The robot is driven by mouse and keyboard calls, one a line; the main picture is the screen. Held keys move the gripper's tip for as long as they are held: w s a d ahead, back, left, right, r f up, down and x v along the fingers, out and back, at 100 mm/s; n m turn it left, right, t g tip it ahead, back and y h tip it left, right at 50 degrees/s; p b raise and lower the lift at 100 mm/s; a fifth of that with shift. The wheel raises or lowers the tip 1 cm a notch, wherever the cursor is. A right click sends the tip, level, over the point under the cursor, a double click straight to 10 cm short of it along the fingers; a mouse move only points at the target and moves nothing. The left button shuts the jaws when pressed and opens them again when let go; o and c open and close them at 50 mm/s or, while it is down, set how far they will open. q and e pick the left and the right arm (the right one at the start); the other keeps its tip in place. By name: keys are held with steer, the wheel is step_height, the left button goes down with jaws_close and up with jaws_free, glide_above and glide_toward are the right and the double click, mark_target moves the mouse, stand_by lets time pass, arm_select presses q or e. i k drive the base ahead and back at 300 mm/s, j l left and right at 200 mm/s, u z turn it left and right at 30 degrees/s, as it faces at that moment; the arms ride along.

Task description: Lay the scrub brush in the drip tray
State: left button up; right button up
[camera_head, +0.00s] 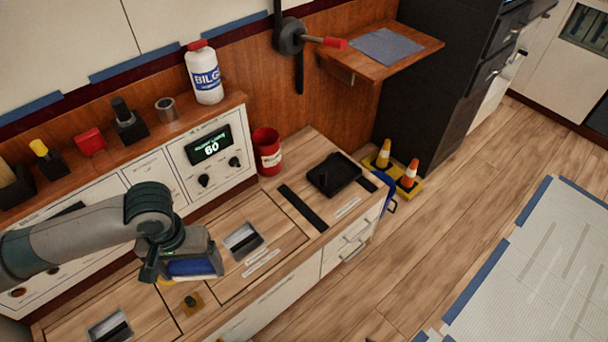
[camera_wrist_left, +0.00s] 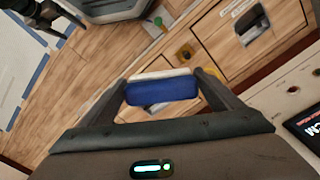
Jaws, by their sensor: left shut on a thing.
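My left gripper (camera_head: 183,270) is shut on the scrub brush (camera_head: 192,268), which has a blue back and a pale lower edge. The gripper holds it above the wooden counter, to the left of the square recessed latch. In the left wrist view the blue brush (camera_wrist_left: 162,91) lies across between the two fingers of the left gripper (camera_wrist_left: 165,85). The drip tray (camera_head: 334,175) is a black, shallow tray at the right end of the counter, and it looks empty. It is well to the right of the gripper.
A red can (camera_head: 267,152) stands behind the tray's left side. A black strip (camera_head: 303,207) lies on the counter left of the tray. A white bottle (camera_head: 204,73) stands on the raised shelf. Traffic cones (camera_head: 409,174) stand on the floor right of the counter.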

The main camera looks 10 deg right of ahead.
mark_target(343, 177)
steer(key=i+l+u, duration=0.1)
steer(key=l+u, duration=0.2)
steer(key=l, duration=1.9)
steer(key=i+l+u, duration=0.3)
steer(key=i+l, duration=0.7)
steer(key=i, duration=0.1)
